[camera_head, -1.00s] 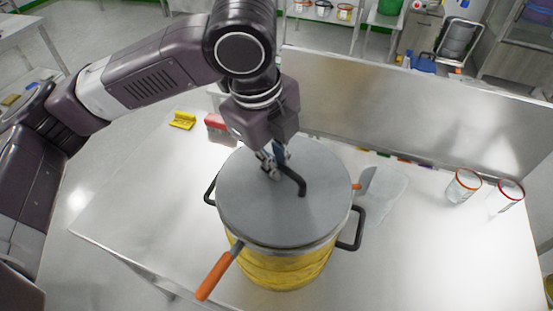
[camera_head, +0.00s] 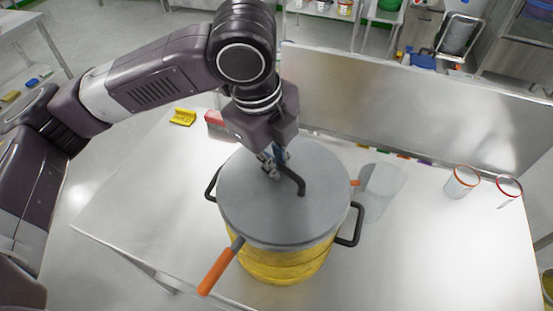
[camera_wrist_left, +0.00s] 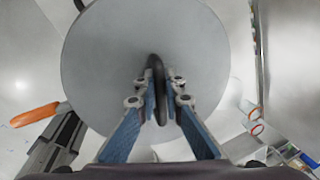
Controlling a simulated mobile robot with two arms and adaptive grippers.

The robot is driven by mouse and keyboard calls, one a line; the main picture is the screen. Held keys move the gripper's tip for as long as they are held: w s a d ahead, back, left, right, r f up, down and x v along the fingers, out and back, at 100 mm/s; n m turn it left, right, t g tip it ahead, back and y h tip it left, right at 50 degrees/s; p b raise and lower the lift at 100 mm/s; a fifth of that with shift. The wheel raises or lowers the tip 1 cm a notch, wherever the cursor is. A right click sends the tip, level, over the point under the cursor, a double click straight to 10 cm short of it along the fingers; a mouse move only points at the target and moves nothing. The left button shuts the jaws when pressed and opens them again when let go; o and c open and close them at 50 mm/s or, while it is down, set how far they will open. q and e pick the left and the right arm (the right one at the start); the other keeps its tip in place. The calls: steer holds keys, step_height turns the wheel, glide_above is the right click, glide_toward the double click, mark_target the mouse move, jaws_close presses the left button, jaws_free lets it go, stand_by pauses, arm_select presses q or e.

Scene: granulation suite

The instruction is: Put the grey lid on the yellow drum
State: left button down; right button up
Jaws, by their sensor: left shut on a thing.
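The grey lid (camera_head: 250,205) is a round flat disc with a black bent handle (camera_head: 299,184) on top. It covers the top of the yellow drum (camera_head: 285,265), which stands on the steel table. The lid looks about level and centred over the drum; I cannot tell whether it rests fully on the rim. My left gripper (camera_head: 272,166) is above the lid, shut on its handle. In the left wrist view the handle (camera_wrist_left: 156,80) is between the fingers (camera_wrist_left: 160,100). The drum's opening is hidden. My right gripper is not in view.
An orange handle (camera_head: 214,272) sticks out at the drum's front left, and black loop handles (camera_head: 352,228) at its sides. A clear container (camera_head: 382,190) stands close on the right, two jars (camera_head: 462,181) farther right. A steel panel (camera_head: 400,105) backs the table (camera_head: 430,255).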

mark_target(268, 183)
arm_select(q)
steer(key=c, duration=2)
jaws_free()
steer(key=shift+o, duration=0.2)
step_height(268, 183, up, 12)
steer(key=s+a, duration=0.1)
steer(key=shift+s+a+f, duration=0.15)
steer(key=shift+s+a, duration=0.1)
steer(key=shift+s, duration=0.15)
